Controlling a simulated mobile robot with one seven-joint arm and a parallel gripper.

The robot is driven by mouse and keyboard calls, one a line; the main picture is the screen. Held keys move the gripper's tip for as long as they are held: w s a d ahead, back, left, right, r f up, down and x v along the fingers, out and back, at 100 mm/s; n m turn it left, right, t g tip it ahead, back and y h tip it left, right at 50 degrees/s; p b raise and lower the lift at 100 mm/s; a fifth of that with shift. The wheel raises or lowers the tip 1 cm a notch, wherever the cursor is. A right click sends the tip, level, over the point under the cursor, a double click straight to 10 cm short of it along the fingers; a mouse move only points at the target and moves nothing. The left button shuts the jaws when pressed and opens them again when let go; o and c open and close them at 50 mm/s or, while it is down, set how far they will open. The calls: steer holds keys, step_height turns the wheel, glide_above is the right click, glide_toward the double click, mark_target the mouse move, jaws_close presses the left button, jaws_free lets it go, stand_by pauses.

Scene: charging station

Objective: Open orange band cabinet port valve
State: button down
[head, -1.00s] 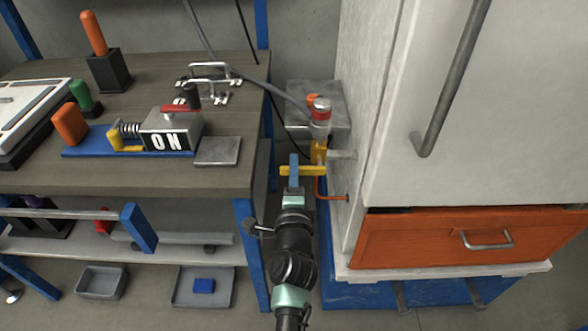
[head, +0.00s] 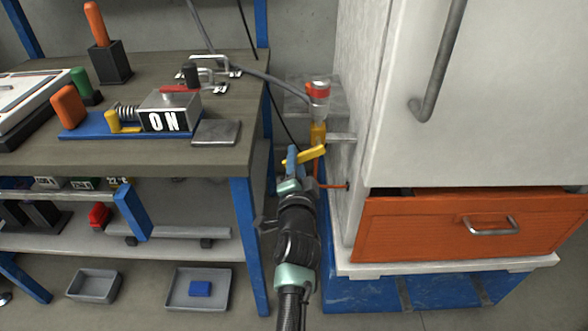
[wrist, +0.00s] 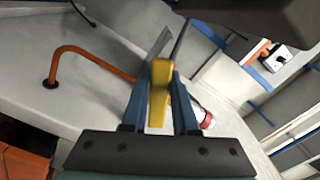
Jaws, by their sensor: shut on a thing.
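The port valve has a yellow handle (head: 305,155) on a yellow body (head: 318,132), mounted on the left side of the white cabinet (head: 480,130) with the orange band (head: 400,228). A red and white fitting (head: 319,90) sits on top of the valve. My gripper (head: 291,160) is shut on the yellow handle at its left end. In the wrist view the handle (wrist: 159,92) stands between my two blue fingers (wrist: 158,100). The handle slants in the head view, left end lower. An orange pipe (wrist: 95,60) runs from the cabinet wall; part of it is hidden behind my fingers.
A workbench (head: 220,165) stands close on the left, with a blue leg (head: 247,240) near my arm. A grey hose (head: 270,80) runs from the bench to the fitting. The orange drawer (head: 450,240) has a metal handle. The gap between bench and cabinet is narrow.

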steer(key=shift+d+f+n+b, duration=0.5)
steer(key=shift+d+n+b, duration=0.3)
steer(key=shift+n+b, duration=0.9)
steer(key=shift+d+f+n+b, duration=0.55)
steer(key=shift+d+n+b, duration=0.4)
steer(key=shift+n, duration=1.4)
steer(key=shift+d+f+n+b, duration=0.6)
steer(key=shift+n+b, duration=0.85)
steer(key=shift+n, duration=0.6)
steer(key=shift+d+r, duration=0.15)
steer(key=c, duration=0.7)
jaws_free()
steer(key=shift+s, duration=0.1)
steer(key=s+p, duration=0.3)
steer(key=s, duration=0.9)
steer(key=shift+s, duration=0.4)
